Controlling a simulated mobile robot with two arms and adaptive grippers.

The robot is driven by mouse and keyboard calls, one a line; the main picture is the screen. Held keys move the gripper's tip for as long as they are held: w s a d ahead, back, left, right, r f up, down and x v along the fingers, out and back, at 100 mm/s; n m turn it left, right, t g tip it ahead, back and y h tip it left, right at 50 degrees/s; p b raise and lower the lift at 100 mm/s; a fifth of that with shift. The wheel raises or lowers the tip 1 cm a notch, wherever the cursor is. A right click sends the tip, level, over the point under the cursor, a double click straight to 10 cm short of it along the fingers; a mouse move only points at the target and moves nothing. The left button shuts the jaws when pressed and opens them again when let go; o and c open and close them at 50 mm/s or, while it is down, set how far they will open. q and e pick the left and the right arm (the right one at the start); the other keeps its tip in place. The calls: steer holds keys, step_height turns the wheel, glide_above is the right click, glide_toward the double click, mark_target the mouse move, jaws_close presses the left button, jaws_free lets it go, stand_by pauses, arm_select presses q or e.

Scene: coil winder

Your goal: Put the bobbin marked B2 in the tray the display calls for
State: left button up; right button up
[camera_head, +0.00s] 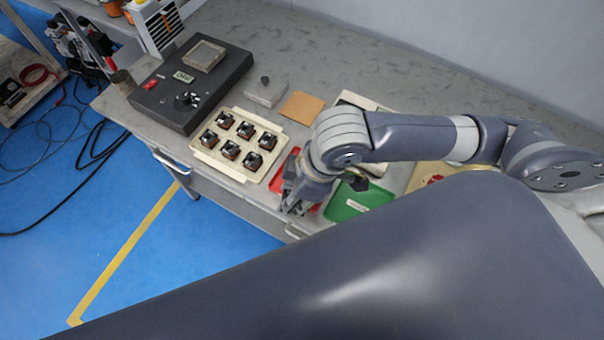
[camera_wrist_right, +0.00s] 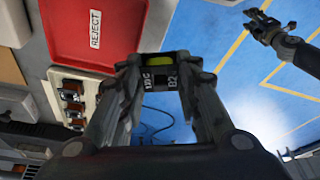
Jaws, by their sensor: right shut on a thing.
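My right gripper (camera_wrist_right: 160,82) is shut on the bobbin marked B2 (camera_wrist_right: 158,77), which has dark flanges and a yellow-green part. In the head view my right gripper (camera_head: 297,197) is over the front of the table, by the red tray (camera_head: 280,178), and the bobbin is hidden there. The red tray reads REJECT in the right wrist view (camera_wrist_right: 95,50). A green tray (camera_head: 357,202) lies to its right, its label unreadable. The display (camera_head: 184,77) on the black winder box is too small to read. My left gripper (camera_wrist_right: 262,28) shows small in the right wrist view; its jaws are unclear.
A cream rack (camera_head: 199,143) with several dark bobbins stands left of the red tray. A tan pad (camera_head: 301,108) and a grey block (camera_head: 265,92) lie behind. A partly hidden beige tray (camera_head: 420,178) is at the right. My arm link covers the foreground.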

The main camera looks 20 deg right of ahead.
steer(key=s+a+f+n+g, duration=0.1)
steer(key=s+a+n, duration=0.35)
steer(key=s, duration=0.25)
steer(key=w+d+p, duration=0.1)
steer(key=w+d, duration=0.1)
steer(key=w, duration=0.3)
steer(key=w+d+f+p, duration=0.1)
steer(key=w+d, duration=0.1)
steer(key=w, duration=0.3)
steer(key=w+d+p, duration=0.2)
steer(key=w, duration=0.2)
steer(key=shift+w+d+f, duration=0.15)
steer(key=shift+w+f, duration=0.15)
steer(key=shift+w, duration=0.1)
step_height(320, 180, down, 3)
steer(key=shift+r+p, duration=0.15)
steer(key=shift+p, duration=0.35)
arm_select(q)
steer(key=r, duration=0.5)
steer(key=shift+w+r, duration=0.2)
steer(key=shift+w, duration=0.2)
arm_select(e)
steer(key=shift+f, duration=0.5)
steer(key=shift+f, duration=0.1)
steer(key=o, duration=1.1)
steer(key=shift+c, duration=0.2)
